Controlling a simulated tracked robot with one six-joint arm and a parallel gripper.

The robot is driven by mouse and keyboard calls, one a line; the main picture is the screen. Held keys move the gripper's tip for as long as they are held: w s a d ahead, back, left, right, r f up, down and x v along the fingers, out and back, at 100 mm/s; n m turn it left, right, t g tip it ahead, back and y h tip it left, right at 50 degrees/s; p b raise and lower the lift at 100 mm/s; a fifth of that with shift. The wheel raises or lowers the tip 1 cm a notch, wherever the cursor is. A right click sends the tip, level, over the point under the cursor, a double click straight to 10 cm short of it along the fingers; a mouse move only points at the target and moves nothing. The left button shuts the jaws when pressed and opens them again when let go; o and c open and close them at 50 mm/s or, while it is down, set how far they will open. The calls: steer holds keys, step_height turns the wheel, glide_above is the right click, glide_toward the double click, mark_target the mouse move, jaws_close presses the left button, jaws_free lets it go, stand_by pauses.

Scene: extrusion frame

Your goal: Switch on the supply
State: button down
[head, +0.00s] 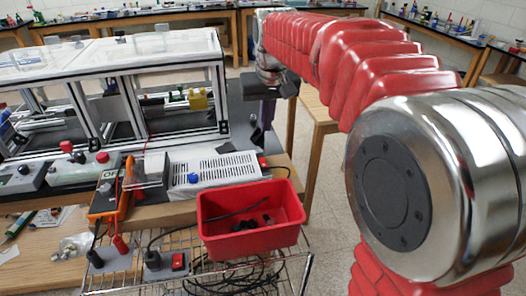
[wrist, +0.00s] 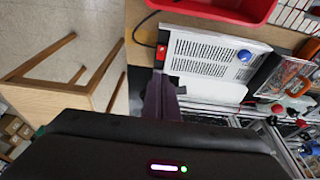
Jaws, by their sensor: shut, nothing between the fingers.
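The supply (head: 215,168) is a flat white box with a slotted top and a blue knob (head: 193,178), on the wooden bench behind the red bin. A small red switch (head: 262,163) shows at its right end; in the wrist view the supply (wrist: 205,58) has this red piece (wrist: 161,51) at its left end, with a black cable beside it. My gripper (head: 258,138) is shut and empty, with dark purple fingers pointing down, behind the supply's right end. In the wrist view my gripper (wrist: 160,84) appears just below the supply's left corner; contact cannot be told.
A red bin (head: 250,238) with dark parts stands on a wire rack in front. A grey box with a red rocker switch (head: 178,262) sits left of it. An orange meter (head: 107,200) and the framed enclosure (head: 150,95) stand left and behind. Open floor lies right.

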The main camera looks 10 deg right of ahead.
mark_target(261, 158)
steer(key=x, duration=1.4)
steer(key=shift+a, duration=0.15)
